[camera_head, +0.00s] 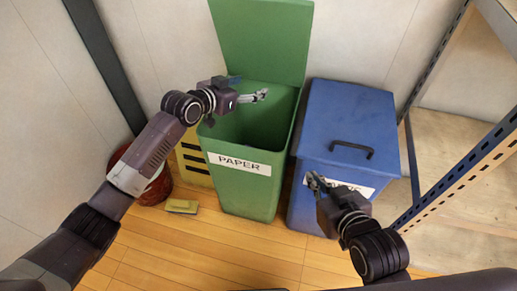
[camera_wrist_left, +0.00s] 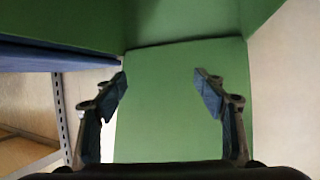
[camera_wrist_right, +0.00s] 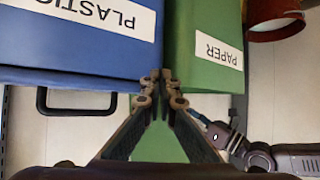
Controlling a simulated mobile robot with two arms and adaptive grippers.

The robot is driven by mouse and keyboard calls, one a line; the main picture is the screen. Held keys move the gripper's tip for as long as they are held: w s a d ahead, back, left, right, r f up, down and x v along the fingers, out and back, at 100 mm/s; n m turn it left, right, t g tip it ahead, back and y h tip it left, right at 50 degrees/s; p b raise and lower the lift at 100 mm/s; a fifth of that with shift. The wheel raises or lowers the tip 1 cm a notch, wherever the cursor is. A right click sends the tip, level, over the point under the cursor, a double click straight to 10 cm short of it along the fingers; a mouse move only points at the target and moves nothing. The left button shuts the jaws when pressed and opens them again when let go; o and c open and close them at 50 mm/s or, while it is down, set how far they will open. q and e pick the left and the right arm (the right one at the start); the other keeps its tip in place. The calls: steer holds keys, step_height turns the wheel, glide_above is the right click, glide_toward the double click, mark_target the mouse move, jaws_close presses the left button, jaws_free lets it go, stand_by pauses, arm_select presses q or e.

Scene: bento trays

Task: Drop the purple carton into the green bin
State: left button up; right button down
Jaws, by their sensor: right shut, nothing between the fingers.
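The green bin (camera_head: 240,195), labelled PAPER, stands in the middle of the head view with its lid (camera_head: 262,40) up. My left gripper (camera_head: 258,96) is over the bin's opening. In the left wrist view its fingers (camera_wrist_left: 160,82) are apart with nothing between them, and green surfaces lie beyond. My right gripper (camera_head: 318,183) is in front of the blue bin. In the right wrist view its fingertips (camera_wrist_right: 161,78) meet, shut and empty. I see no purple carton in any view; the bottom of the green bin is hidden.
A blue bin (camera_head: 345,125) with its lid down and a dark handle stands right of the green bin. A red round basket (camera_head: 157,188) and a yellow item (camera_head: 182,206) are on the floor at left. A shelf rack (camera_head: 455,185) stands at right.

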arm_select(q)
steer(key=shift+s+a, duration=0.1)
steer(key=v, duration=1.1)
steer(key=shift+s+a+r, duration=0.2)
steer(key=shift+r, duration=0.1)
steer(key=shift+f, duration=0.1)
